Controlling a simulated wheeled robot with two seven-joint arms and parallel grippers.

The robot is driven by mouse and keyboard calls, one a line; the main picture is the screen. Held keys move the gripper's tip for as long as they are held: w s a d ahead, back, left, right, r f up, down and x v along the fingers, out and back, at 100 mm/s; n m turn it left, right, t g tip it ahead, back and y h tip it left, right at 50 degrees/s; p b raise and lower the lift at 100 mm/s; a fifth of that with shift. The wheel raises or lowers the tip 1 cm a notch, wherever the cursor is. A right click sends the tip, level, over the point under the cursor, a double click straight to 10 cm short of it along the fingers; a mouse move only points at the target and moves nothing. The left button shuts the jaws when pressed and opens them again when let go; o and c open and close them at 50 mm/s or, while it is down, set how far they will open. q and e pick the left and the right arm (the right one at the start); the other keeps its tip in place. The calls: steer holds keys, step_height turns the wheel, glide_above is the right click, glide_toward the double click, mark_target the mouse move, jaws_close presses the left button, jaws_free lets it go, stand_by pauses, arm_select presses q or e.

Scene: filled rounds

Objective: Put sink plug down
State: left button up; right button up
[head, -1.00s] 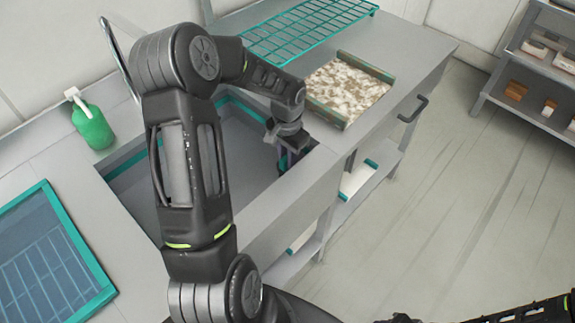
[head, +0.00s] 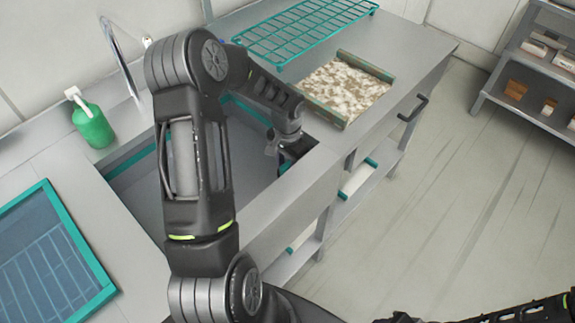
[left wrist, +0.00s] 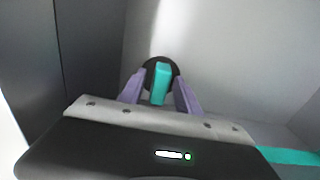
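The sink plug (left wrist: 161,84) shows in the left wrist view as a teal upright handle on a black round disc. My left gripper (left wrist: 160,76) has its two purple fingers on either side of the handle, with a visible gap on both sides. The fingers look open around the plug. In the head view my left gripper is down inside the sink (head: 251,170) near its right wall, and its fingers and the plug are hidden there. I cannot tell whether the disc touches the sink floor. My right gripper is out of view.
A green soap bottle (head: 91,122) and a curved tap (head: 122,62) stand behind the sink. A teal rack (head: 305,28) and a speckled tray (head: 341,91) lie on the right counter. A teal-rimmed blue glass panel (head: 50,262) is at left. The floor at right is clear.

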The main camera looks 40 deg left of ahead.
mark_target(288, 165)
arm_select(q)
steer(key=shift+r, duration=0.2)
step_height(288, 165, up, 12)
steer(key=b, duration=0.1)
steer(key=shift+b, duration=0.3)
stand_by(0.7)
